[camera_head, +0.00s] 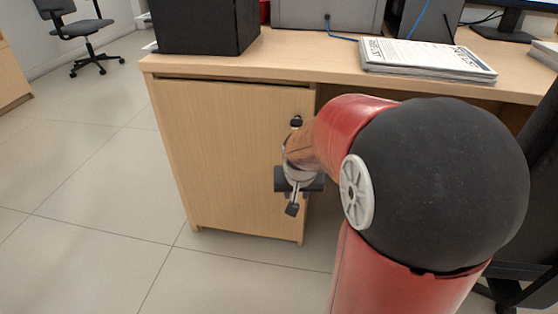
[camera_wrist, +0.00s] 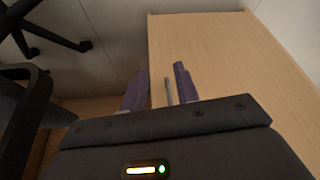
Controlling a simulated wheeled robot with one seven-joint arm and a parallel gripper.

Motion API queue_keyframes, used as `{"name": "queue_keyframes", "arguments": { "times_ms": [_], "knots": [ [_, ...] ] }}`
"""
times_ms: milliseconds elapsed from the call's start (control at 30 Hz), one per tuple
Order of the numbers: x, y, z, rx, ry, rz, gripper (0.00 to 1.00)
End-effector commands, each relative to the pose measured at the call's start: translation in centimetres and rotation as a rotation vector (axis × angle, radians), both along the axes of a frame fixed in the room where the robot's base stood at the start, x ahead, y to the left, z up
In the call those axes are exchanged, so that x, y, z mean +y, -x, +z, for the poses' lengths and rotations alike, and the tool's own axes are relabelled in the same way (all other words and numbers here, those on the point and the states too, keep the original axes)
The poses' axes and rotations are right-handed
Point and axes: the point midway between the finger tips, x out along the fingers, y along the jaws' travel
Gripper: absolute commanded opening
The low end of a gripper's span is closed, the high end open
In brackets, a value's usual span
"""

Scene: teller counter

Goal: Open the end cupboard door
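The end cupboard door (camera_head: 225,150) is a light wood panel under the left end of the counter. It looks closed, with a thin dark gap along its top edge. In the wrist view the door (camera_wrist: 230,60) fills the right side. A thin grey bar handle (camera_wrist: 168,90) stands near the door's edge. My gripper (camera_wrist: 161,82) is at the handle, one finger on each side. Gaps show between the bar and both fingers, so the gripper is open around it. In the head view my gripper (camera_head: 298,190) is by the door's right edge, and my arm hides the handle.
The counter top (camera_head: 300,58) overhangs the door and carries a black box (camera_head: 205,25) and a stack of papers (camera_head: 425,58). A black office chair (camera_head: 80,30) stands at the far left. The tiled floor (camera_head: 100,190) left of and before the cupboard is clear.

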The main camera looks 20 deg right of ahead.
Motion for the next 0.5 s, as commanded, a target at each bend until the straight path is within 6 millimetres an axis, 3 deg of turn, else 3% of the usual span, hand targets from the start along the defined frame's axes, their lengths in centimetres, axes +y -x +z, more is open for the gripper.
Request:
{"name": "queue_keyframes", "arguments": {
  "times_ms": [167, 500],
  "knots": [
    [-1.0, -2.4, 0.0, 0.0, 0.001, 0.0, 0.31],
    [-3.9, -9.1, 0.0, 0.0, 0.0, 0.001, 0.31]
  ]
}}
